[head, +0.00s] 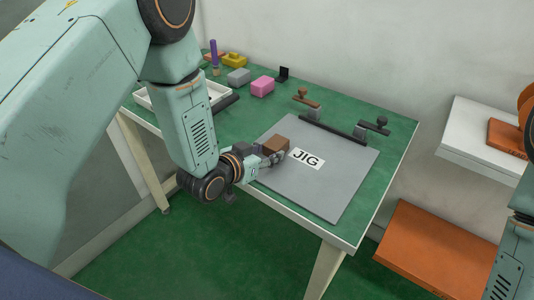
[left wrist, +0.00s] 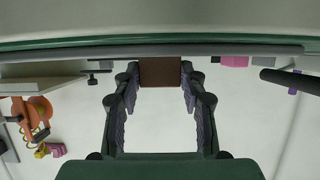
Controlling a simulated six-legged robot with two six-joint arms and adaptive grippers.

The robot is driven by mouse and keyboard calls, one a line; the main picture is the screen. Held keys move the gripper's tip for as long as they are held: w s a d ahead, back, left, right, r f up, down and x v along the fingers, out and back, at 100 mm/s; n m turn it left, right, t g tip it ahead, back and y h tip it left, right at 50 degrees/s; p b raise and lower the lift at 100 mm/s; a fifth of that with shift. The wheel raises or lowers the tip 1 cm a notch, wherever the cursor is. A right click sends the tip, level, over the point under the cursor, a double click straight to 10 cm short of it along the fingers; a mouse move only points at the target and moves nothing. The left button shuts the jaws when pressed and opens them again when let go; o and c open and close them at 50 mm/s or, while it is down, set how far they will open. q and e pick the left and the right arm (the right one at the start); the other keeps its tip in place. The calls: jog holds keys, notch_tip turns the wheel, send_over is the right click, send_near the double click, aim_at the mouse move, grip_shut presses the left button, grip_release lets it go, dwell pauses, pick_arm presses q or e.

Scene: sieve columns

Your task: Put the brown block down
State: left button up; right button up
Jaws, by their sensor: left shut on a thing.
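The brown block (head: 276,145) is over the left part of the grey plate, beside the white JIG label (head: 307,159). My left gripper (head: 272,158) is shut on the block. In the left wrist view the brown block (left wrist: 160,72) sits between the two fingers of the left gripper (left wrist: 160,88). The grey plate (head: 335,195) shows edge-on behind it there. The block is close to the plate, but I cannot tell whether it touches. My right arm shows at the right edge of the head view; its gripper is out of view.
On the green table (head: 385,125) are a dark bar (head: 330,130) with clamps along the plate's back edge, a pink block (head: 262,86), a grey block (head: 238,77), a yellow block (head: 234,60) and a white tray (head: 143,98). The plate's front and right are clear.

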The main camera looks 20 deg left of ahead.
pick_arm(q)
jog(key=shift+s, duration=0.25)
jog(key=o, duration=0.7)
jog(key=shift+d, duration=0.15)
jog(key=o, duration=0.5)
jog(key=shift+w+f, duration=0.2)
jog(key=shift+c, duration=0.2)
jog(key=shift+s+r, duration=0.1)
jog(key=shift+s, duration=0.05)
jog(key=shift+r, duration=0.1)
